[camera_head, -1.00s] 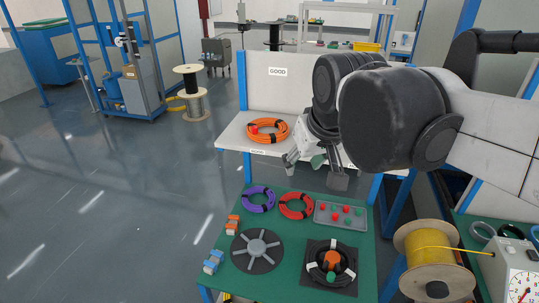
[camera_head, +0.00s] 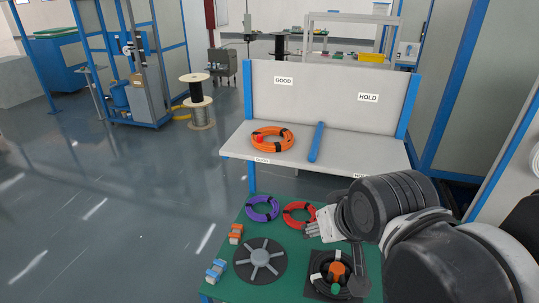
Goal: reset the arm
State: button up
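My forearm and wrist fill the lower right of the head view. They hide most of the small-parts tray that lies behind them. An orange cable coil (camera_head: 287,141) with a red piece (camera_head: 260,139) on it lies on the white bench (camera_head: 350,152), on the side signed GOOD, clear of my gripper.
Purple (camera_head: 250,214) and red (camera_head: 287,210) coils, a grey spoked disc (camera_head: 261,257) and a black fixture (camera_head: 316,288) with an orange hub (camera_head: 337,271) lie on the green table. A blue divider (camera_head: 316,142) splits the bench. Open floor lies left.

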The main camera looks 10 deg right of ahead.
notch_tip(320, 180, down, 11)
jog(key=b, duration=1)
jog(key=shift+b, duration=0.3)
